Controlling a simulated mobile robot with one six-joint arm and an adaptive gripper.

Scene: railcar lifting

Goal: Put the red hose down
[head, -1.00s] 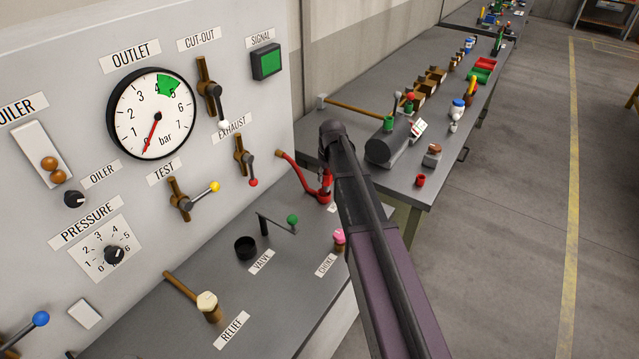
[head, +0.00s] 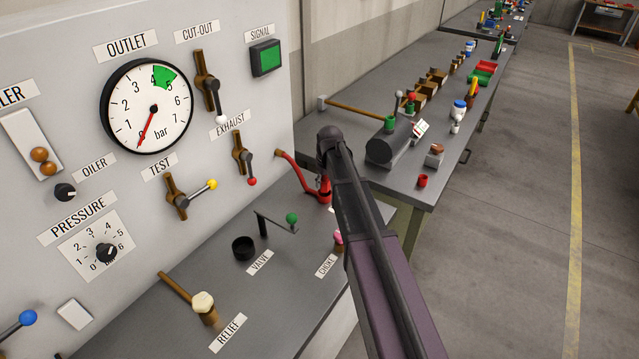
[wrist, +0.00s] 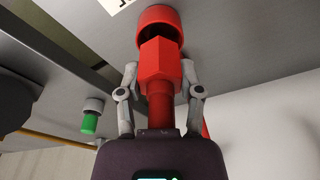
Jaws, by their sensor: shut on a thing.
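The red hose (head: 291,164) comes out of the panel wall below the exhaust lever and curves down to the right towards the bench top. Its red end fitting (wrist: 158,65) fills the middle of the wrist view, with a wider red ring at its far end. My gripper (wrist: 160,85) is shut on this fitting, one finger on each side. In the head view my dark arm covers most of the gripper and part of the hose end. I cannot tell whether the fitting touches the bench.
The grey bench (head: 190,270) carries a green-knobbed valve lever (head: 291,218), a black round cup (head: 243,247), a pink knob (head: 338,238) and a cream relief knob (head: 203,302). The exhaust lever (head: 243,158) sticks out above the hose. A second bench (head: 400,188) stands beyond.

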